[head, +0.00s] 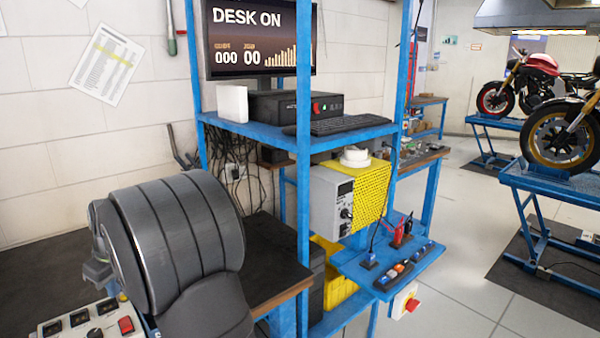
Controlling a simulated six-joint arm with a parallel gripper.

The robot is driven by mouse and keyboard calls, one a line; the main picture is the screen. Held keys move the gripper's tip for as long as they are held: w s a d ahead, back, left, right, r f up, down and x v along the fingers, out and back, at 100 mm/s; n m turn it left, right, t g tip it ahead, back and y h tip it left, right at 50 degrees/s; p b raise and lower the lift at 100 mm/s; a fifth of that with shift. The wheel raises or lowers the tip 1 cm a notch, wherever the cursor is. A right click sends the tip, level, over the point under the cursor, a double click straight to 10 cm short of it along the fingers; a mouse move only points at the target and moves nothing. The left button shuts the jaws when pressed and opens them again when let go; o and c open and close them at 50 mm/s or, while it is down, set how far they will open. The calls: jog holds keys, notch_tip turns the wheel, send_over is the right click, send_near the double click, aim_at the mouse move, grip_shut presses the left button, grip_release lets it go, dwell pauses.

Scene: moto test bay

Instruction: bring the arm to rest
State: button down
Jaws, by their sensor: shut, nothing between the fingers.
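My gripper is not in view in the head view. I cannot make out my arm in this picture, so its pose and what lies near it do not show.
A blue rack (302,130) holds a monitor (250,38), a keyboard (349,122) and a yellow-and-grey instrument (345,200). A dark, ribbed rounded shape (180,235) fills the lower left beside a switch panel (85,322). Motorcycles on blue lifts (560,185) stand right; floor (470,220) between is clear.

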notch_tip(320, 180, up, 10)
jog(key=s+d+n+h, duration=0.1)
jog(key=s+n+h, duration=0.1)
jog(key=n, duration=0.9)
jog(key=shift+d+f+g+h, duration=0.25)
jog(key=shift+g+h, duration=0.15)
jog(key=shift+h, duration=0.1)
jog(key=shift+f, duration=0.1)
notch_tip(320, 180, down, 8)
jog(key=w+a+m+y, duration=0.1)
jog(key=w+m+y, duration=0.1)
jog(key=m, duration=0.9)
jog(key=shift+a+r+t+y, duration=0.25)
jog(key=shift+t+y, duration=0.15)
jog(key=shift+y, duration=0.1)
